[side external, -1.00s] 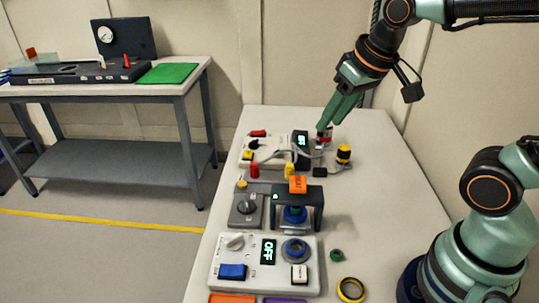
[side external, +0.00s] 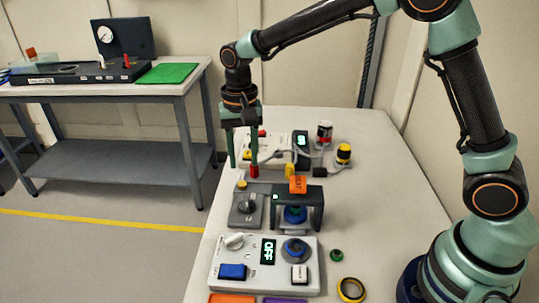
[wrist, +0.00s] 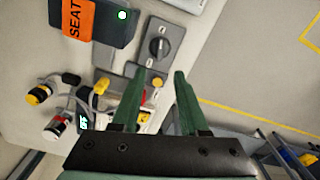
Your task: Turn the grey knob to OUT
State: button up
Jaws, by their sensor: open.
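A dark grey knob (side external: 247,206) sits on a grey plate (side external: 238,222) in the middle of the table, left of a dark arch. It also shows in the wrist view (wrist: 158,47), beyond my fingertips. Its labels are too small to read, so I cannot tell its setting. A lighter knob (side external: 235,240) sits on the white panel in front. My gripper (side external: 243,164) points down, open and empty, behind and above the grey plate. In the wrist view the tips (wrist: 157,77) are apart, with a small yellow button (wrist: 157,82) between them in the picture. My gripper is apart from the knob.
The dark arch (side external: 317,210) with an orange SEAT label stands right of the plate. The white panel (side external: 215,270) with an OFF display is in front. A red plug (side external: 254,171), a yellow plug (side external: 289,170) and cables lie behind. The table's right side is mostly clear.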

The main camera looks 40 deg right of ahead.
aim_at(246, 201)
notch_tip(246, 201, down, 12)
jog(key=shift+f, duration=0.1)
dwell(0.5)
grip_shut()
